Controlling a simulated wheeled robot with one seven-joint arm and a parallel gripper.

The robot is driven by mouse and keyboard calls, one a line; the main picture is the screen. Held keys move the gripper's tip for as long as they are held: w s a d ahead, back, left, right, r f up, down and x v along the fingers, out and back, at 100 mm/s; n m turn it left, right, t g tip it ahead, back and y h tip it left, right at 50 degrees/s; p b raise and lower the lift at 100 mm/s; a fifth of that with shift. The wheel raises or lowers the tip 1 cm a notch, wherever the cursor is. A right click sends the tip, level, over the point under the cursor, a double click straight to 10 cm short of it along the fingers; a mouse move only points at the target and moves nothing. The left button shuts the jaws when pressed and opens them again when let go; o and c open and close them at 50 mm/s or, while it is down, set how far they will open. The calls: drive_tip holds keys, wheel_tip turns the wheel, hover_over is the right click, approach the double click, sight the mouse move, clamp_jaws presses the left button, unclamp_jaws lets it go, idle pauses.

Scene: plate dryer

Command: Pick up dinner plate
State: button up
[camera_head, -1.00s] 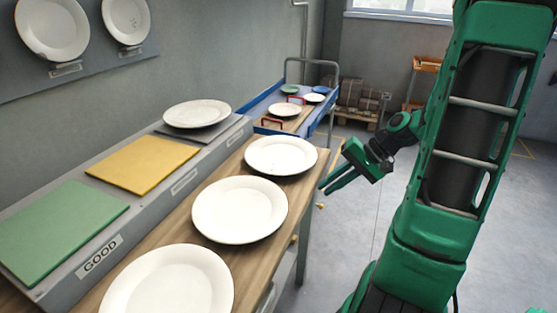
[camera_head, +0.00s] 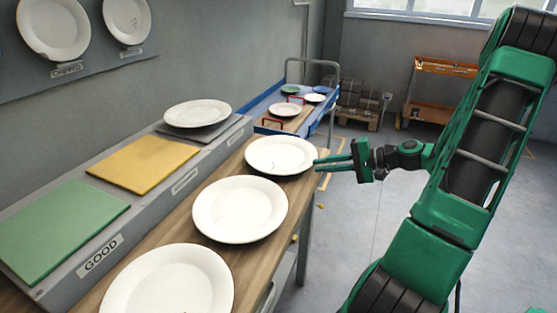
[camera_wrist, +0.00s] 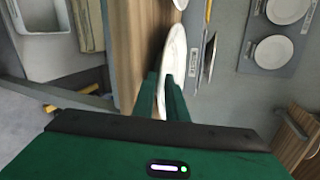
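Three white dinner plates lie in a row on the wooden table: a near one (camera_head: 168,285), a middle one (camera_head: 240,209) and a far one (camera_head: 281,154). The far plate has a small dark line on its face. My gripper (camera_head: 317,164) is level at the right rim of the far plate, fingers pointing left with a narrow gap between them. In the wrist view a white plate (camera_wrist: 175,50) shows nearly edge-on, its rim lying between the fingertips (camera_wrist: 160,76). I cannot tell whether the fingers touch it.
A grey raised shelf beside the table (camera_head: 225,178) holds a green mat (camera_head: 60,230), a yellow mat (camera_head: 143,163) and another white plate (camera_head: 197,113) on a grey mat. A blue cart (camera_head: 262,110) with dishes stands behind. Floor at right is clear.

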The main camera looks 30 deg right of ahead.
sight(312, 166)
drive_tip(key=shift+x, duration=2.65)
clamp_jaws()
drive_tip(key=shift+d, duration=0.1)
